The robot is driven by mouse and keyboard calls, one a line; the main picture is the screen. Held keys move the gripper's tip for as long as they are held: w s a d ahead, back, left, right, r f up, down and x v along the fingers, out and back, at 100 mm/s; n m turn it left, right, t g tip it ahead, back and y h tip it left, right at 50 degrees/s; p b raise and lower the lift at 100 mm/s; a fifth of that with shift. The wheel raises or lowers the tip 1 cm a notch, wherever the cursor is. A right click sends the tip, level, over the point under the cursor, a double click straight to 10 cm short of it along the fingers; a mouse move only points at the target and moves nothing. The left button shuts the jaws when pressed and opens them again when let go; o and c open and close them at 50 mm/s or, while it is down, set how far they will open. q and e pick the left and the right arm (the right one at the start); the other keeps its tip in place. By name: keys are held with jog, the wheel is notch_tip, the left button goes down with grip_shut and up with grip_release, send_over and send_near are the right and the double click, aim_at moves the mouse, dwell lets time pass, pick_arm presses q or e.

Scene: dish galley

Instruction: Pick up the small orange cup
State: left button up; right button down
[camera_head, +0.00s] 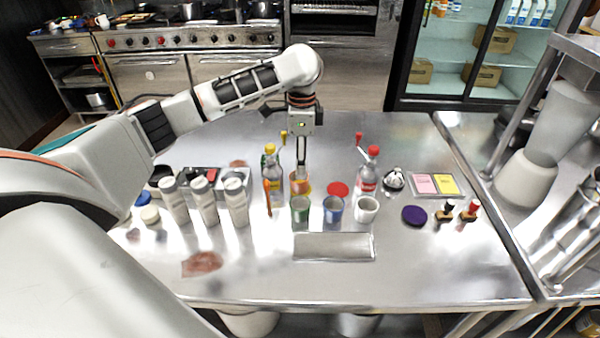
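The small orange cup (305,188) stands on the steel counter, behind a green cup (300,214) and partly hidden by it. My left gripper (301,174) points straight down from above, with its fingertips at the orange cup's top. I cannot tell whether the fingers touch the cup or how far apart they are. My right gripper is not in view.
A blue cup (333,211) and a white cup (367,210) stand to the right of the green one. Bottles with yellow (271,170) and red (368,174) caps flank the orange cup. Several pale shakers stand left. A metal tray (334,257) lies in front.

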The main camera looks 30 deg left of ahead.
pick_arm(q)
notch_tip(320, 180, down, 3)
jog(key=shift+s+r, duration=0.1)
jog(key=f, duration=0.5)
jog(key=shift+a, duration=0.3)
jog(key=shift+c, duration=0.3)
jog(key=c, duration=1.3)
jog(key=shift+r, duration=0.25)
jog(key=shift+c, duration=0.2)
